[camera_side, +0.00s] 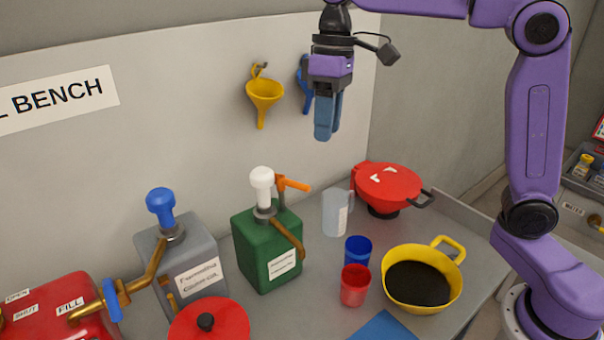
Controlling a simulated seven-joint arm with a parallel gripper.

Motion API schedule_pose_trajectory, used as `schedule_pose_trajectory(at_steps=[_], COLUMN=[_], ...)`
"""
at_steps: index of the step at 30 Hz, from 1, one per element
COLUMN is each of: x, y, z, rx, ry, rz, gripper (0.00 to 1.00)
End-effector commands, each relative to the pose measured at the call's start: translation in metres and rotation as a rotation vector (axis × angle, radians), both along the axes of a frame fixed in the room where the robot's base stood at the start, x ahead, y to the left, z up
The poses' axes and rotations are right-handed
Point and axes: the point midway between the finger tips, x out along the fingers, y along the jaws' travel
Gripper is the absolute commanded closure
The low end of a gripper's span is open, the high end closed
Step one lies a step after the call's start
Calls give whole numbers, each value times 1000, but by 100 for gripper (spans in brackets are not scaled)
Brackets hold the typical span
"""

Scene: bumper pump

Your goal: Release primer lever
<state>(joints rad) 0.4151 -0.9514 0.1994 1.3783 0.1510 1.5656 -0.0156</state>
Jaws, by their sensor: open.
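A green can (266,250) stands on the bench with a white-topped pump (262,185) and a brass spout. An orange lever (292,184) sticks out to the right beside the pump; it looks like the primer lever, though no label on it can be read. My gripper (324,138) hangs fingers down, in front of the wall, above and to the right of the lever in the picture. It is apart from the lever and open, with nothing seen between its blue fingers, which overlap from this side.
A grey can (188,255) with a blue pump and a red tank (40,310) with a blue valve handle stand left. A clear jug (337,212), blue cup (358,250), red cup (355,286), yellow pan (420,281) and red lidded vessel (388,186) stand right. Funnels (265,90) hang behind.

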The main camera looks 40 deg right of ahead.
Motion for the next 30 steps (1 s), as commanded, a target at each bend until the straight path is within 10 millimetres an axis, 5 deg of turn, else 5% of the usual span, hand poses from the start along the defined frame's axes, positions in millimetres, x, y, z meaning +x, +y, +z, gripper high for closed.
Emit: schedule_pose_trajectory(at_steps=[6,14,20,30], x=[51,68,67,62], y=[-10,-18,-16,-8], z=[28,38,25,-27], rx=[28,40,39,38], ry=[16,23,26,25], rz=[-102,-143,-142,-143], gripper=[59,59,59,59])
